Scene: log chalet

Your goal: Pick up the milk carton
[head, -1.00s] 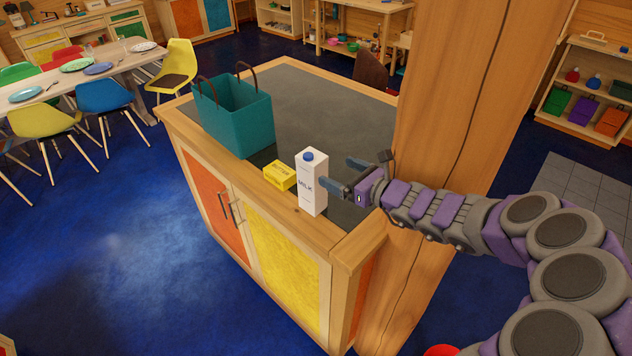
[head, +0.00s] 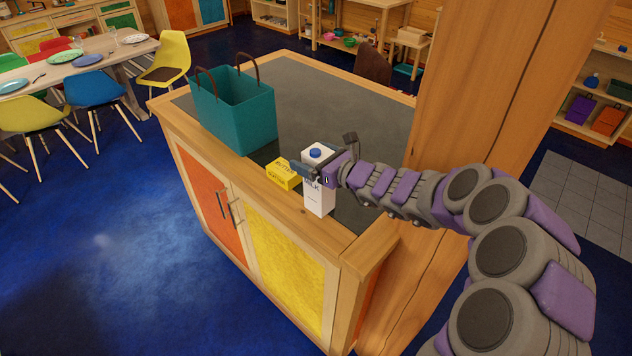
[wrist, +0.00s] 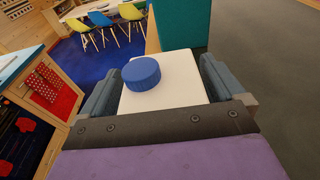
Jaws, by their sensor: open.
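The white milk carton (head: 318,196) with a blue cap stands upright near the front edge of the counter. In the wrist view the carton's top (wrist: 180,72) and blue cap fill the space between the fingers. My gripper (head: 308,166) is open, with one finger on either side of the carton's upper part. A narrow gap shows beside the left finger; I cannot tell whether the right finger touches. The carton's upper right side is partly hidden by my gripper in the head view.
A yellow butter box (head: 282,174) sits just left of the carton. A teal bag (head: 236,110) with brown handles stands farther left on the dark-topped counter (head: 330,100). A wooden post (head: 480,90) rises at the right, close to my arm.

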